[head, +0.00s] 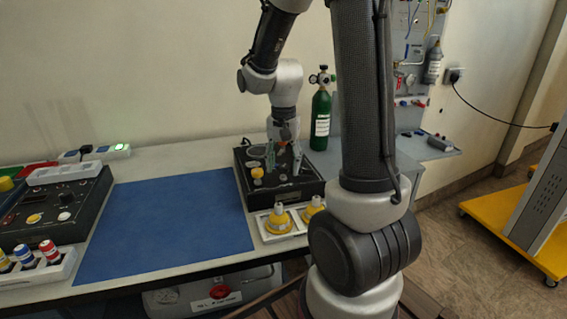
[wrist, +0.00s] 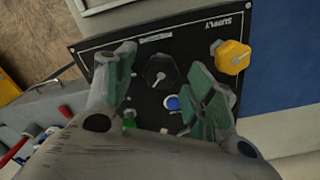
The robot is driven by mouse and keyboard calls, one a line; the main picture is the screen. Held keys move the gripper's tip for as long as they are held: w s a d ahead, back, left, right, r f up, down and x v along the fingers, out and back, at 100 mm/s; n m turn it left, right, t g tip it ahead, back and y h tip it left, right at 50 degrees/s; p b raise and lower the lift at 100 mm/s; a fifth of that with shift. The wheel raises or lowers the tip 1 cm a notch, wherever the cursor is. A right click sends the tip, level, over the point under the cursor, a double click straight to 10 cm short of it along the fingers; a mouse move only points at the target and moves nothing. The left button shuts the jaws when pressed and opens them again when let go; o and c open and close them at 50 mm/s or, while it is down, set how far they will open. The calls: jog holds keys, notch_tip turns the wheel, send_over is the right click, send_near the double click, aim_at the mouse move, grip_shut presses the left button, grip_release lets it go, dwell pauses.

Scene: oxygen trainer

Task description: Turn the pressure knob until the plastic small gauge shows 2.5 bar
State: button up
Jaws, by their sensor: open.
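A black supply box (head: 289,195) stands on the table, and its face (wrist: 105,45) fills much of the wrist view. A black knob with a pale pointer (wrist: 160,72) sits on that face. My gripper (head: 284,158) is over the box, pointing down. Its green-padded fingers (wrist: 162,62) are open, one on each side of the black knob, with gaps between. I cannot tell their height above it. A yellow knob (wrist: 233,57) sits beside the right finger, and a blue button (wrist: 172,102) lies between the fingers. No small gauge reading is legible.
A blue mat (head: 165,225) lies left of the box. A white tray (head: 263,236) with yellow-topped parts (head: 279,218) stands in front. A green cylinder (head: 320,120) stands behind. Another black panel box (head: 60,210) is at far left.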

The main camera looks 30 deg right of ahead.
aim_at(284, 166)
notch_tip(284, 166, up, 12)
dwell(0.4)
dwell(0.4)
jog(key=s+a+r+n+t, duration=0.1)
jog(key=s+n, duration=0.3)
jog(key=s, duration=0.4)
jog(key=s+a+r+n+t, duration=0.1)
jog(key=s+a+n+t, duration=0.1)
jog(key=s+n, duration=0.3)
jog(key=s+t, duration=0.1)
jog(key=s, duration=0.3)
jog(key=shift+a+r, duration=0.15)
jog(key=shift+r, duration=0.15)
dwell(0.6)
